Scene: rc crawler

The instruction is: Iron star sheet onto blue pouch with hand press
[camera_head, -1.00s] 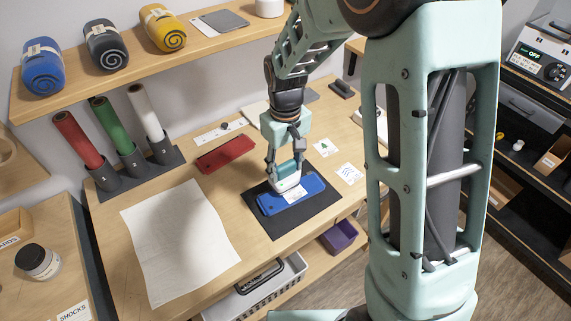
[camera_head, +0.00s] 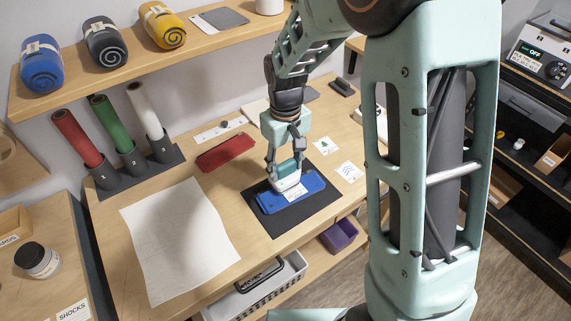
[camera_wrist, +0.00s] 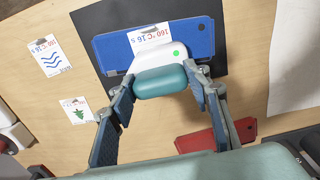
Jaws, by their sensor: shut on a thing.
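The blue pouch (camera_head: 306,188) lies flat on a dark mat (camera_head: 275,219) on the table; it also shows in the wrist view (camera_wrist: 193,39). A white sheet printed "160°C 16 s" (camera_wrist: 151,34) lies on the pouch; its star is not visible. My gripper (camera_head: 287,169) is shut on the hand press (camera_wrist: 160,82), which has a teal handle, a white body and a green light. The press is over the near part of the sheet and seems to rest on it. Its underside is hidden.
A red pouch (camera_head: 225,155) lies behind the mat. Sheets with a tree (camera_head: 325,146) and waves (camera_head: 349,171) lie to the right. A large white cloth (camera_head: 178,240) covers the table's left part. Rolls stand in a dark holder (camera_head: 135,170) at the back left.

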